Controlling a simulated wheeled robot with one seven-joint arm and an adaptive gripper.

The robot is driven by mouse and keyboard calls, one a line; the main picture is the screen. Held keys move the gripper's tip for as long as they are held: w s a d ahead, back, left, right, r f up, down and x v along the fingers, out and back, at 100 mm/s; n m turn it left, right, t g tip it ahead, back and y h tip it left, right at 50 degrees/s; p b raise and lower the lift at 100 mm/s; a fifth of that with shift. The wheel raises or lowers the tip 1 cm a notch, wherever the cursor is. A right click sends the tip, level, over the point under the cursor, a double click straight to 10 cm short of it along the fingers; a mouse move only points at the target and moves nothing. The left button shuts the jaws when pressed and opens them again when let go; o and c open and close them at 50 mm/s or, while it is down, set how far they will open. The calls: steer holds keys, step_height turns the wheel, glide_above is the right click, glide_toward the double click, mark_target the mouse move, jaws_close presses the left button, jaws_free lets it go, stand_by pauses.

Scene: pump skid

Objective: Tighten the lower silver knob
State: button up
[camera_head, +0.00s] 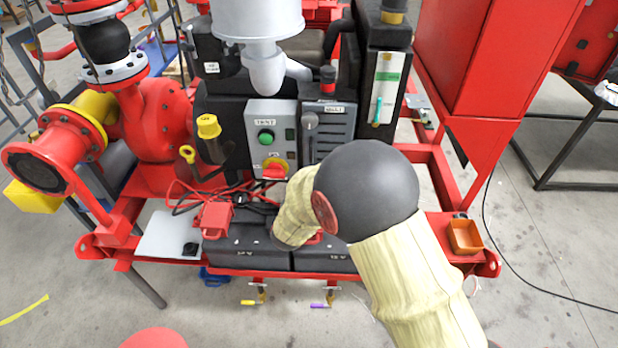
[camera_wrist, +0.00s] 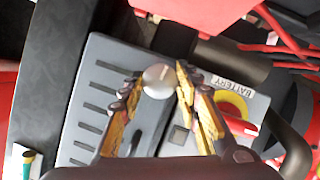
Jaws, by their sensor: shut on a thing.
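In the wrist view, a round silver knob (camera_wrist: 158,79) sits on a grey slotted panel (camera_wrist: 98,72). My gripper (camera_wrist: 161,82) has one yellow-padded finger on each side of the knob, with the fingertips closed on it. A light pointer line shows across the knob's face. In the head view, the panel (camera_head: 338,128) stands upright at the middle of the skid. A grey knob with a lever (camera_head: 310,121) shows on its upper part. My arm hides my gripper and the lower part of the panel there.
A control box (camera_head: 268,112) with a green button and a red-yellow switch (camera_head: 273,168) stands left of the panel. Below are black batteries (camera_head: 238,245) with red cables. A BATTERY label (camera_wrist: 217,73) and dark pipe lie close to my fingers. A red cabinet (camera_head: 490,55) stands at right.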

stand_by(0.3)
steer(key=o, duration=1.1)
steer(key=shift+o, duration=0.3)
steer(key=v, duration=1.2)
